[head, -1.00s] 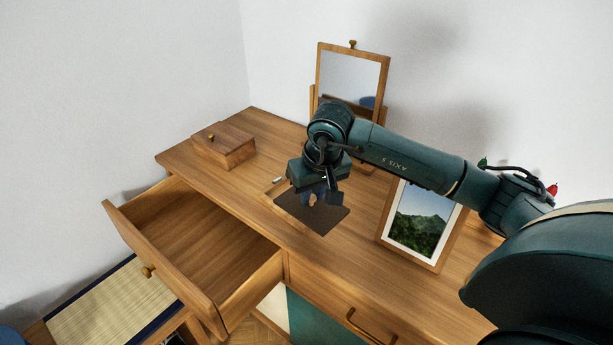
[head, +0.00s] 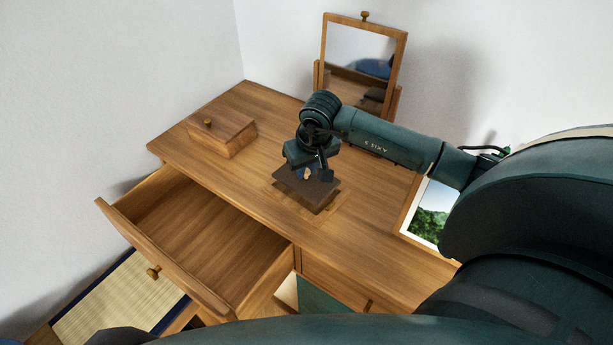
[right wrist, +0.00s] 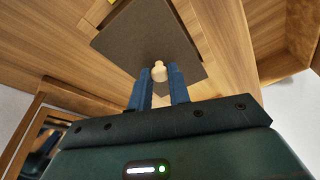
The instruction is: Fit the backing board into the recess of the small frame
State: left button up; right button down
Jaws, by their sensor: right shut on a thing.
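The backing board (head: 312,190) is a thin dark brown square with a small pale knob (right wrist: 159,72) at its middle. My right gripper (head: 312,172) is shut on this knob from above, and its two blue fingertips show either side of it in the right wrist view (right wrist: 160,82). The small frame (head: 327,216) is light wood and lies on the desk under the board. Only parts of its border show past the board's edges, and the board hides its recess. The board looks slightly turned against the frame; I cannot tell whether they touch. My left gripper is out of view.
The desk (head: 250,105) has an open, empty drawer (head: 190,225) at front left. A wooden box (head: 221,133) stands at the back left and a tilting mirror (head: 360,55) at the back. A landscape picture (head: 430,212) leans at the right, partly behind my arm.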

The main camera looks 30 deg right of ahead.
aim_at(308, 175)
notch_tip(308, 175, down, 3)
jog(key=shift+f, duration=0.6)
jog(key=c, duration=1.3)
grip_release()
jog(key=shift+r, duration=0.1)
